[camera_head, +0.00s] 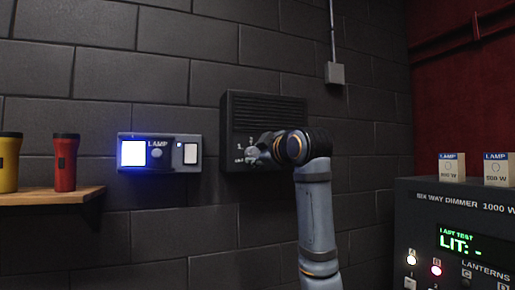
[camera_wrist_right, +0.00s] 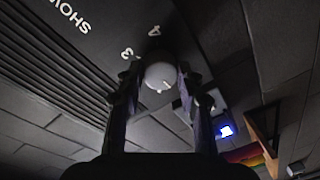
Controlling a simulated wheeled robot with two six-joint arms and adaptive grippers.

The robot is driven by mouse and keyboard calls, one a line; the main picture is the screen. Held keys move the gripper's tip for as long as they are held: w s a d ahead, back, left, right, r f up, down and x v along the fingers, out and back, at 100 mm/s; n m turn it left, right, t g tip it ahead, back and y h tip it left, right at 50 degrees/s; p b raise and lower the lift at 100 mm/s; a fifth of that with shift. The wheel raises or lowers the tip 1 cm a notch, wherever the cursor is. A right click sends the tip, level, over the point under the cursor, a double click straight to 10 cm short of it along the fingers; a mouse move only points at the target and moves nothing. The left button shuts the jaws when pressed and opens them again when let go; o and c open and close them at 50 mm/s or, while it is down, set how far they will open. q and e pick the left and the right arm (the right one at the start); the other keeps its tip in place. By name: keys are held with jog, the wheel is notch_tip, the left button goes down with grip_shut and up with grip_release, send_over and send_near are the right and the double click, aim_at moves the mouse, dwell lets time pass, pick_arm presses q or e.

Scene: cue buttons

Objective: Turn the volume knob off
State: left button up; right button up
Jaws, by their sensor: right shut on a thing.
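The volume knob (camera_wrist_right: 160,76) is a pale round knob on the dark louvred wall box (camera_head: 264,104). The numbers 3 and 4 and the word SHOW are printed on the box near it in the right wrist view. A short white mark shows on the knob's face. My right gripper (camera_head: 258,152) is at the box's lower part, and it hides most of the knob in the head view. In the wrist view its two fingers (camera_wrist_right: 158,88) stand on either side of the knob, closed on it. My left gripper is not in view.
A wall panel marked LAMP (camera_head: 173,165), with a glowing square, is left of the box. A wooden shelf (camera_head: 40,197) holds a red flask (camera_head: 65,165) and a yellow one (camera_head: 9,163). A dimmer cabinet (camera_head: 418,200) with two small boxes on top stands at right.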

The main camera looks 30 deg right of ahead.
jog(key=shift+r+n+p, duration=0.2)
jog(key=shift+n+p, duration=0.5)
jog(key=shift+n, duration=0.5)
jog(key=shift+n+g+p, duration=0.3)
jog(key=shift+n, duration=0.8)
jog(key=shift+f+n, duration=0.1)
jog(key=shift+n, duration=0.2)
jog(key=o, duration=1.2)
